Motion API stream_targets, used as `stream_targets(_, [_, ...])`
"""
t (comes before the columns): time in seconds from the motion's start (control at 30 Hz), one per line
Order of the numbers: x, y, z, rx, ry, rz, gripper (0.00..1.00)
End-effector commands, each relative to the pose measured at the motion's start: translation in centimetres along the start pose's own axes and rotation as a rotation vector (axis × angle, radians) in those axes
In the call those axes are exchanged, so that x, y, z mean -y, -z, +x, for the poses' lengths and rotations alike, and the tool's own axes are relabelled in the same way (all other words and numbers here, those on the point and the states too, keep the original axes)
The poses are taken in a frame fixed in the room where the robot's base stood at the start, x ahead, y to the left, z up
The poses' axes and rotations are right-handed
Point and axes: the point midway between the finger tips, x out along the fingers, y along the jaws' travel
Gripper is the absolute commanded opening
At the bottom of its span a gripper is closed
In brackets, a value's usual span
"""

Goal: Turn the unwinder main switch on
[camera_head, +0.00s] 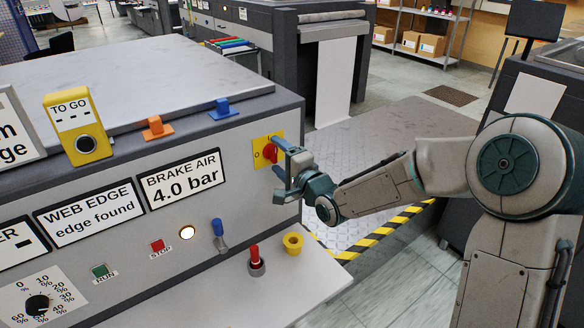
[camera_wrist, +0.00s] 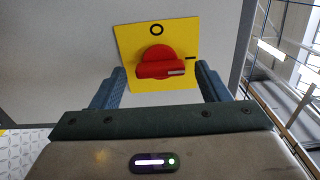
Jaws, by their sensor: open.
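The unwinder main switch is a red rotary knob (camera_head: 270,152) on a yellow plate (camera_head: 260,163) at the right end of the grey panel. In the wrist view the red knob (camera_wrist: 160,65) is centred, and its bar lies roughly level there. A white line on the bar is at the right end, on the side of the short black mark; the O mark is above. My gripper (camera_head: 282,161) is open in front of the switch. In the wrist view its fingertips (camera_wrist: 160,74) appear on either side of the knob, with visible gaps; contact is not seen.
Left of the switch are a BRAKE AIR display (camera_head: 184,180), a blue lever (camera_head: 219,235), and red STOP (camera_head: 157,247) and green RUN (camera_head: 101,271) buttons. A striped platform edge (camera_head: 385,232) lies right.

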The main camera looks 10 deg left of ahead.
Motion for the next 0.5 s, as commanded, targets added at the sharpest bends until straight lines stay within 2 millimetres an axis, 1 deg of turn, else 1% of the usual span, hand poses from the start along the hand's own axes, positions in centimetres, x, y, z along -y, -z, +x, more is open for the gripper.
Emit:
stream_targets(0.17, [-0.1,0.1,-2.9,-0.003,-0.001,-0.004,0.69])
stream_targets(0.4, [0.0,0.1,-8.4,-0.004,-0.002,-0.003,0.69])
stream_targets(0.5, [0.1,0.0,-10.3,-0.003,-0.001,-0.003,0.69])
